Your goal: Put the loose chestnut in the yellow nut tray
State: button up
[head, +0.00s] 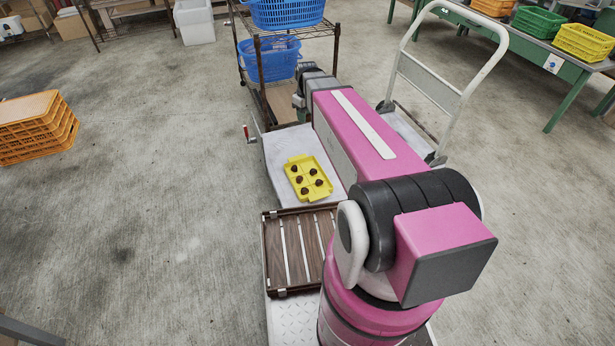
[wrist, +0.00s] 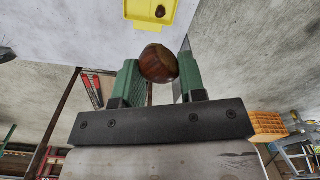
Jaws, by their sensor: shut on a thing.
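My gripper (wrist: 159,76) has green fingers and is shut on a brown chestnut (wrist: 158,62), which sits between the fingertips in the wrist view. The yellow nut tray (head: 325,191) lies on a white surface in the head view, with several dark chestnuts in it. Part of the tray also shows at the top of the wrist view (wrist: 134,9), beyond the held chestnut, with one chestnut (wrist: 160,11) in it. The gripper is not clearly visible in the head view, where my arm covers that area.
The white tabletop (head: 283,150) around the tray is mostly bare. A slatted brown rack (head: 291,244) lies in front of it. A wire shelf with blue baskets (head: 272,60) stands behind, a white trolley (head: 430,85) at right, and orange crates (head: 38,125) at far left.

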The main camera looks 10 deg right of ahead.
jog(key=s+a+f+n, duration=0.1)
jog(key=a+f+n, duration=0.15)
jog(key=f, duration=0.85)
jog(key=s+a+f+n, duration=0.1)
jog(key=f+n, duration=0.3)
jog(key=f, duration=0.8)
send_near(311, 164)
jog(key=s, duration=0.2)
jog(key=s+a, duration=0.1)
jog(key=s, duration=0.1)
jog(key=shift+s+f, duration=0.15)
jog(key=shift+s, duration=0.2)
jog(key=shift+f, duration=1.95)
jog(key=shift+f, duration=0.25)
jog(key=o, duration=0.9)
notch_tip(311, 164, up, 12)
jog(key=s+r+m, duration=1.3)
jog(key=s+r, duration=0.5)
jog(key=s, duration=0.4)
jog(key=shift+s+r, duration=0.2)
jog(key=shift+r, duration=0.1)
